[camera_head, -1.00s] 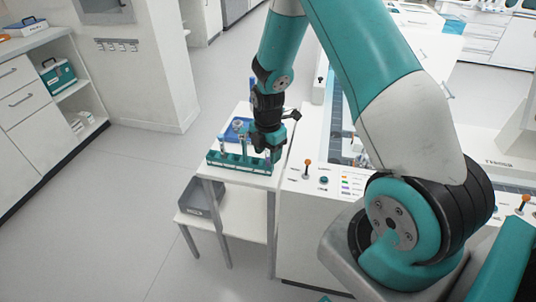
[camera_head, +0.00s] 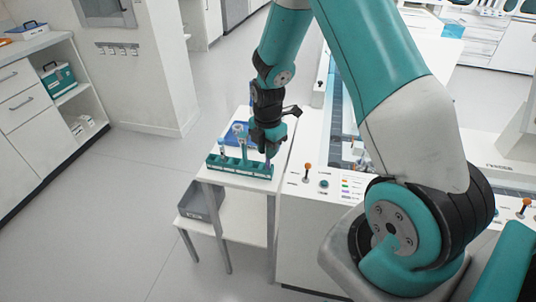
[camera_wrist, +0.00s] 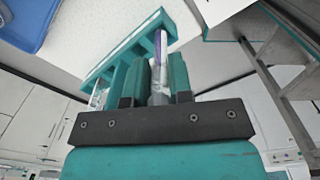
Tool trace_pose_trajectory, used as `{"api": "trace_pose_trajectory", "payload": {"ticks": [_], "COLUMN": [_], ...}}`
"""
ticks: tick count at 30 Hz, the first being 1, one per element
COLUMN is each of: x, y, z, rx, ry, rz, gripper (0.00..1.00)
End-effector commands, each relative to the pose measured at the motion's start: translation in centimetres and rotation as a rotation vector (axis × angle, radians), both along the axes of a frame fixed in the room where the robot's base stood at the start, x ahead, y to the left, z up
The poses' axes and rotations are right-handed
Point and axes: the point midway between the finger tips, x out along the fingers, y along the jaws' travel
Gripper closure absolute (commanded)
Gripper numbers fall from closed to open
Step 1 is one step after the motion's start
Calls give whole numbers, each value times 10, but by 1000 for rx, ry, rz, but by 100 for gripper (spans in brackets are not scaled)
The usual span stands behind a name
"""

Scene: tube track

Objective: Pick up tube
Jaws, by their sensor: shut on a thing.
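My gripper (camera_head: 267,148) is over the right end of a teal tube rack (camera_head: 240,170) on a small white table. In the wrist view its two teal fingers (camera_wrist: 159,80) are shut on a tube (camera_wrist: 160,47), which is clear and whitish with a purple stretch. The tube's far end lies by the end of the teal rack (camera_wrist: 121,50); I cannot tell whether it is still in its slot. Other tubes stand in the rack, one at its left (camera_head: 221,146) and one near its middle (camera_head: 243,147).
A blue tray (camera_head: 236,131) lies behind the rack on the white table (camera_head: 238,183). A grey bin (camera_head: 197,203) sits on the lower shelf. A white machine with an orange-topped lever (camera_head: 306,167) stands close on the right. Open floor lies to the left.

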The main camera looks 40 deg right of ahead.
Motion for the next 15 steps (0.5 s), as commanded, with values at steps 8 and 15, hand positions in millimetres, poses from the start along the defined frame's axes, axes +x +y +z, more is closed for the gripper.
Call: {"api": "trace_pose_trajectory", "payload": {"ticks": [8, 15], "x": [1, 1], "y": [0, 0], "z": [72, 137], "rx": [-2, -1], "ry": [-9, -5], "rz": [0, 0], "gripper": [93, 93]}}
